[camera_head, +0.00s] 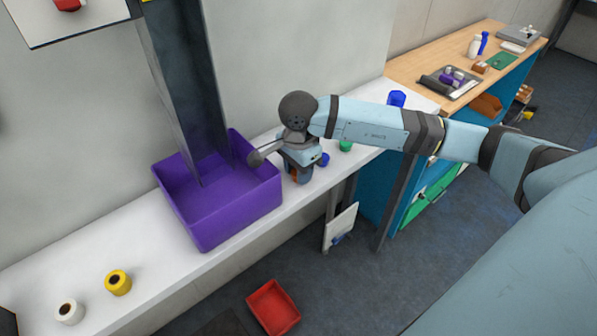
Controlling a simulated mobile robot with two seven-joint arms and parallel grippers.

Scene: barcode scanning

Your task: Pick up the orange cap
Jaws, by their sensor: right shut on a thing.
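My right arm reaches in from the right, and my right gripper (299,174) points down at the white counter (120,255), just right of the purple bin. The gripper is shut on a small orange thing, which I take to be the orange cap (293,174). Only a sliver of it shows between the dark fingers; the rest is hidden. I cannot tell whether it touches the counter. A blue cap (324,159) and a green cap (345,146) lie on the counter to the right of the gripper. My left gripper is not in view.
Yellow (118,282) and white (69,312) rolls stand at the counter's left. A red tray (273,307) is below. A blue cup (397,98) stands beyond my arm.

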